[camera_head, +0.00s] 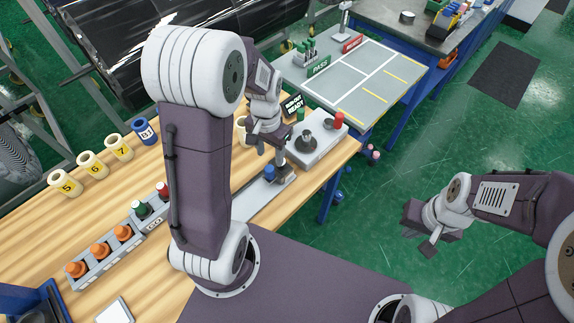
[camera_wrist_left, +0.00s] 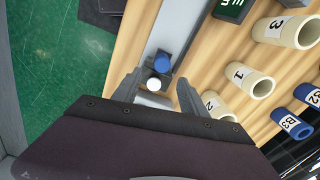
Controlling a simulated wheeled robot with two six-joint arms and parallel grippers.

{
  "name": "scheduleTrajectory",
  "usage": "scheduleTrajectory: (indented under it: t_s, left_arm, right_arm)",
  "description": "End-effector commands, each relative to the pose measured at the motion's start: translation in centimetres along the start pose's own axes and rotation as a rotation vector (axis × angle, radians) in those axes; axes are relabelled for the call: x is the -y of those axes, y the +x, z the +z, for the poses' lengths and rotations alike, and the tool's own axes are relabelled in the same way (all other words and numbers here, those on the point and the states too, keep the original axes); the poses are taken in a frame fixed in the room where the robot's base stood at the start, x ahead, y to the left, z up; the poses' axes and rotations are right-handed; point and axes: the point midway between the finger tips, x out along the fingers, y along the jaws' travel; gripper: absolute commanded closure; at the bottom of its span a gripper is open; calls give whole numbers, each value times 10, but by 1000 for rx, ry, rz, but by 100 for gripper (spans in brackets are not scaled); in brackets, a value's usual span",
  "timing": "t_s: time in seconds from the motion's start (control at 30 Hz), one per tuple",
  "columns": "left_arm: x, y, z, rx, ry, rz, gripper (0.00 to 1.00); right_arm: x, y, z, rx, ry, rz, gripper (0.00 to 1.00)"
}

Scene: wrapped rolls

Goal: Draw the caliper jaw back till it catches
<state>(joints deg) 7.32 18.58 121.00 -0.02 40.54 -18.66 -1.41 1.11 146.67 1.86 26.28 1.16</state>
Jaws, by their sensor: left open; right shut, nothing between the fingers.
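The caliper's flat grey rail (camera_head: 248,204) lies along the wooden table's right side; it also shows in the left wrist view (camera_wrist_left: 182,25). A blue knob (camera_head: 269,172) stands on it, close under my left gripper (camera_head: 274,155). In the left wrist view, the blue knob (camera_wrist_left: 162,62) and a white round tip (camera_wrist_left: 154,84) appear between the spread fingers of my left gripper (camera_wrist_left: 157,95). The fingers are open and I see no grip on the knob. I cannot tell which part is the jaw. My right gripper (camera_head: 428,240) is shut and empty, over the green floor, away from the table.
Numbered cream rolls (camera_head: 92,164) and a blue roll (camera_head: 146,131) stand left. A rack with orange plugs (camera_head: 100,250) lies nearer.

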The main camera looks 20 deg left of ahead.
Motion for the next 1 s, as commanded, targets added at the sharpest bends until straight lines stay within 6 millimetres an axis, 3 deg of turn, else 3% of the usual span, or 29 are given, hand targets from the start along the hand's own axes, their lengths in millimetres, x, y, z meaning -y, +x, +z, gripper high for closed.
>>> scheduleTrajectory:
  t_s: [0.17,0.53,0.9,1.0]
  left_arm:
    - [0,9,1,2,-2,1,50]
    - [0,79,1,2,-2,1,50]
    - [0,90,0,-2,-2,-1,50]
    - [0,90,0,-2,-2,-1,75]
  right_arm:
    - [0,0,0,0,0,0,100]
    - [0,0,0,0,0,0,100]
    - [0,0,0,0,0,0,100]
    - [0,0,0,0,0,0,100]
